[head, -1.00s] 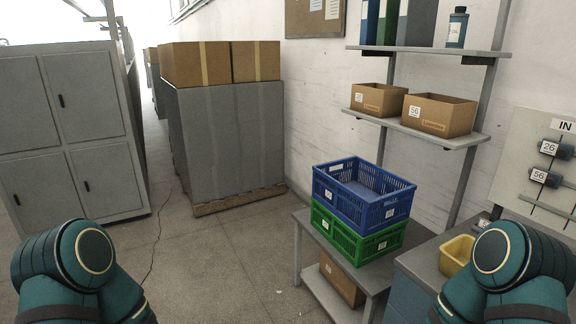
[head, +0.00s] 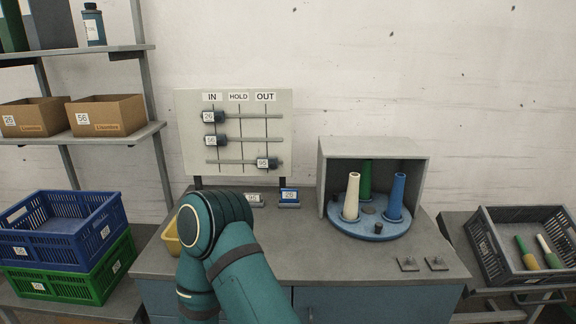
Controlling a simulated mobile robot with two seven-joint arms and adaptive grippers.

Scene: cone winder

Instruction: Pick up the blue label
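A small blue label (head: 289,196) with a white face stands on the grey worktop (head: 290,250), near its back edge and below the board. Its number is too small to read surely. A similar small grey label (head: 255,200) stands just left of it, apart from it. One of my teal arms rises in front of the worktop at lower centre and hides part of its left front. Neither of my grippers shows in this view.
A board (head: 186,110) with IN, HOLD and OUT columns stands behind. A grey housing (head: 372,146) with a blue turntable (head: 368,228) and coloured cones stands right. A yellow bin (head: 171,240) is partly hidden. Crates flank the worktop; its middle front is clear.

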